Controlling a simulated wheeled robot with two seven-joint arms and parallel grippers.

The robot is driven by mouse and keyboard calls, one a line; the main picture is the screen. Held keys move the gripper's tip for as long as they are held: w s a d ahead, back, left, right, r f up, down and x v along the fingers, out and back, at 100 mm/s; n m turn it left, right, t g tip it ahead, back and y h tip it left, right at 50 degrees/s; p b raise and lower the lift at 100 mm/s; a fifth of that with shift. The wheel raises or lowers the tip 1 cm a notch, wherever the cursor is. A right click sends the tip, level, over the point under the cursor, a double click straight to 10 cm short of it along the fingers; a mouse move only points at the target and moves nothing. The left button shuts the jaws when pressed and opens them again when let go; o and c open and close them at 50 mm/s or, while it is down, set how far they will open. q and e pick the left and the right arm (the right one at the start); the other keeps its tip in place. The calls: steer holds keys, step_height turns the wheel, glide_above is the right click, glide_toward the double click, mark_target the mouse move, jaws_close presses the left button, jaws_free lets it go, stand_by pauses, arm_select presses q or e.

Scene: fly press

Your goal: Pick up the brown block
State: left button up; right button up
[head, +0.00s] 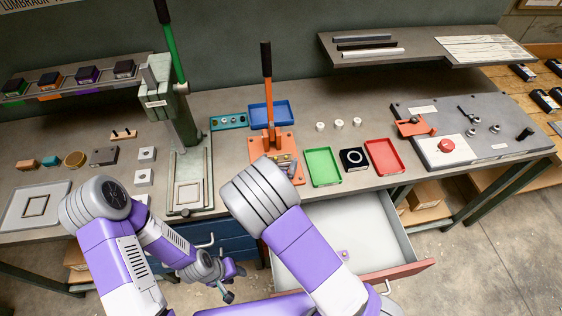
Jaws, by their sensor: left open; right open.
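A small orange-brown block (27,163) lies on the bench at the far left, beside a teal block (52,161). It is the piece here that best fits the brown block. My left gripper (236,283) is low in front of the bench's front edge, below and well right of the block. It is open, with nothing seen between its fingers. My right arm rises at the centre and folds back down. Its gripper is not in view.
A brass disc (75,159), a dark block (104,156) and a pale tray (35,205) are near the block. A green-handled press (180,120) stands to the right. An open drawer (375,235) juts from the bench front. My left elbow overlaps the bench's left front.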

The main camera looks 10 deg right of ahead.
steer(key=shift+w+d+f, duration=0.15)
steer(key=shift+w+d, duration=0.05)
steer(key=shift+w, duration=0.15)
